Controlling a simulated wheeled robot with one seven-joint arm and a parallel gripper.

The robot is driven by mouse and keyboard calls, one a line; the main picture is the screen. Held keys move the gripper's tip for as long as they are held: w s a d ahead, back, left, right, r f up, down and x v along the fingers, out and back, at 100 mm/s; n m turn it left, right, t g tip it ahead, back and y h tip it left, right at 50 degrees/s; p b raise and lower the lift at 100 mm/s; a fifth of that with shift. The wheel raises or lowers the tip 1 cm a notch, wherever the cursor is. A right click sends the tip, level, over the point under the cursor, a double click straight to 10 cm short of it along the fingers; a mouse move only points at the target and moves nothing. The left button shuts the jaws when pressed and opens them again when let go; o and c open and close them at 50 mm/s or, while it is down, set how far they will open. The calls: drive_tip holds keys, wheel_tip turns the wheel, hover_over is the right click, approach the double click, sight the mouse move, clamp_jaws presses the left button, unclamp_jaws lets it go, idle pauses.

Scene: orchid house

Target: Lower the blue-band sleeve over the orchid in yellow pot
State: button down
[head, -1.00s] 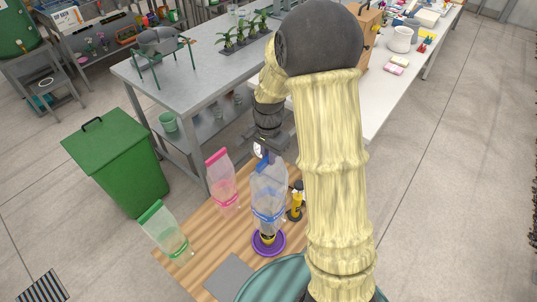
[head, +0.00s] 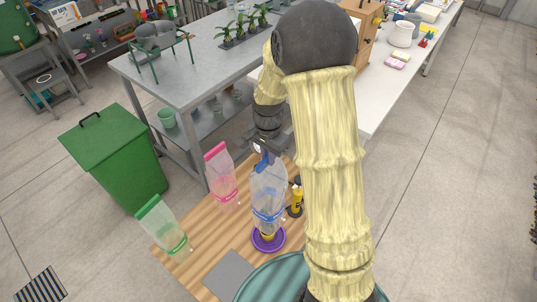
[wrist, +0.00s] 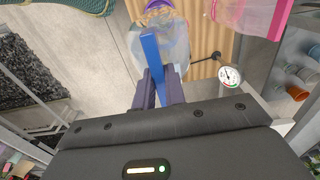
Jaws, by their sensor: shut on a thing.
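The clear blue-band sleeve (head: 268,191) stands upright over the yellow pot (head: 267,236), which sits on a purple saucer (head: 281,243) on the wooden table. The blue band is near the sleeve's lower end, just above the pot. My gripper (head: 265,156) is at the sleeve's top, shut on its blue top strip. In the wrist view my gripper (wrist: 158,88) holds the blue strip (wrist: 151,52), and the clear sleeve (wrist: 172,38) extends beyond it. The orchid is hard to make out through the plastic.
A pink-band sleeve (head: 221,173) and a green-band sleeve (head: 163,227) stand to the left on the table. A yellow-and-black object (head: 296,201) stands close on the right. A grey mat (head: 229,274) lies in front. A green bin (head: 114,160) is beyond the table's left side.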

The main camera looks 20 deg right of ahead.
drive_tip(key=shift+f+b, duration=1.35)
drive_tip(key=shift+f, duration=1)
drive_tip(key=shift+f+b, duration=2.2)
drive_tip(key=shift+f, duration=1.25)
drive_tip(key=shift+f+b, duration=0.8)
drive_tip(key=shift+f, duration=0.65)
drive_tip(key=shift+f+b, duration=0.3)
drive_tip(key=shift+f, duration=0.8)
